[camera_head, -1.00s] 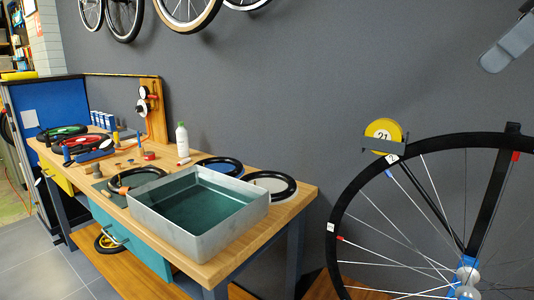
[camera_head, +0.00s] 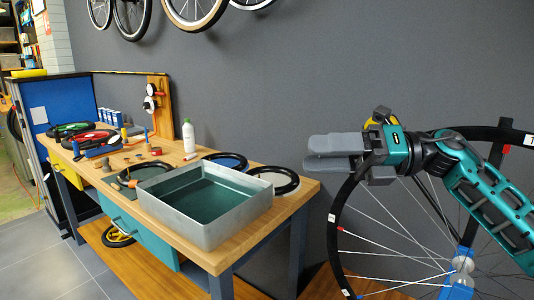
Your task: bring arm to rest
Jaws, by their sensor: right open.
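My right arm (camera_head: 487,190), teal and black, comes in from the right. Its right gripper (camera_head: 308,155) points left, with two grey fingers one above the other. It is open, and no object shows between the fingers. It is in front of the upper left of a large spoked wheel (camera_head: 337,228) with a black rim. My left gripper is not in view.
A wooden workbench (camera_head: 255,234) stands left of the wheel, bearing a metal tray (camera_head: 208,238) with dark green inside, a white bottle (camera_head: 188,136) and several black rings. Bicycle wheels (camera_head: 195,12) hang on the grey wall. Bare wall lies above the gripper.

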